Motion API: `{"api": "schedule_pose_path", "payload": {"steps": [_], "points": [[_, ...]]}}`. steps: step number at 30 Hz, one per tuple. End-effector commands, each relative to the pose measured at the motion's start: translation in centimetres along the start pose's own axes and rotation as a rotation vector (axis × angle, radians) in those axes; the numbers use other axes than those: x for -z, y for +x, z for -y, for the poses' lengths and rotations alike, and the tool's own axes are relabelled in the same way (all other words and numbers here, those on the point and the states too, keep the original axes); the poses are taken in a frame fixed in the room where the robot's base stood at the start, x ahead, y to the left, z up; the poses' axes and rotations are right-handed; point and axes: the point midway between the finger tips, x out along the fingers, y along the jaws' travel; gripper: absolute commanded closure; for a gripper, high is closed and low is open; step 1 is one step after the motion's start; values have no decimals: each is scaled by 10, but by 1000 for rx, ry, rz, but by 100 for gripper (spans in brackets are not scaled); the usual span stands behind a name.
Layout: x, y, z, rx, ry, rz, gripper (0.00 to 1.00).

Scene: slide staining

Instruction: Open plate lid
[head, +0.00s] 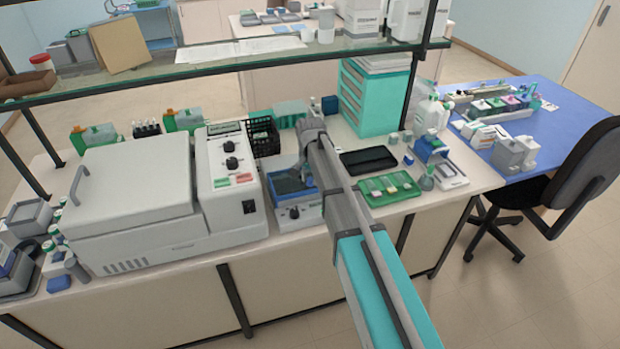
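A small white and blue bench device (296,213) with a dark knob on its front stands right of the large white machine. It has a dark blue top (283,181), which may be the plate lid; I cannot tell whether it is shut. My gripper (308,183) points down over the right part of this top, at the end of my grey and teal arm. Its fingers are small and partly hidden by my arm, so I cannot tell whether they are open, or touch the device.
A large white machine (130,200) with a control panel (232,165) stands to the left. A black basket (264,140) is behind the device. A black flat tray (368,160), a green slide tray (390,188) and a teal drawer cabinet (372,100) are right. A glass shelf (240,52) hangs above.

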Motion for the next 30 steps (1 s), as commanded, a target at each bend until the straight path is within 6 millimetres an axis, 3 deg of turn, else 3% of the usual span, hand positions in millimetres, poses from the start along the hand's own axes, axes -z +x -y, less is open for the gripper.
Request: {"api": "schedule_pose_path", "payload": {"steps": [1,5,17,30], "points": [[0,0,0,0,0,0,77],[0,0,0,0,0,0,100],[9,0,8,0,0,0,100],[66,0,65,0,0,0,100]]}}
